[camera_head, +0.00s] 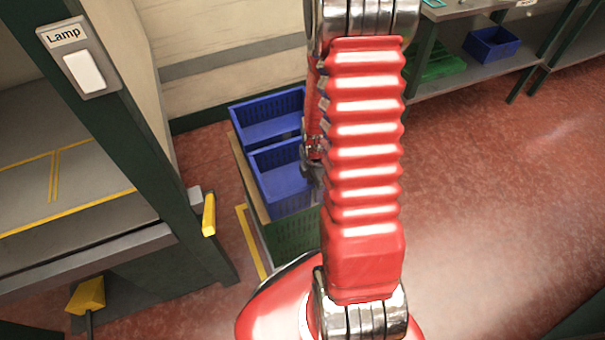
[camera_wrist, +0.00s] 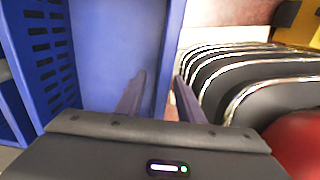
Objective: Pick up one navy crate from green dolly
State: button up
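Two navy crates, the near one (camera_head: 283,184) and the far one (camera_head: 268,131), sit side by side on the green dolly (camera_head: 290,238). Both look empty. In the head view, my gripper (camera_head: 311,160) is at the right side of the near crate, mostly hidden behind my arm. In the wrist view, my gripper (camera_wrist: 160,98) is open, and a blue crate wall (camera_wrist: 171,50) runs between its fingers. The left finger is on the crate's inner side and the right finger is outside. Whether either finger touches the wall cannot be told.
A grey bench (camera_head: 465,80) at the back right holds a green crate (camera_head: 440,64) and another blue crate (camera_head: 492,43) on its lower shelf. A green post with a lamp switch (camera_head: 83,71) stands at the left. Red floor (camera_head: 500,200) is clear at the right.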

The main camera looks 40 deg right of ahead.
jog(key=shift+s+a+f, duration=0.1)
jog(key=shift+f, duration=2.1)
jog(key=shift+c, duration=0.3)
grip_shut()
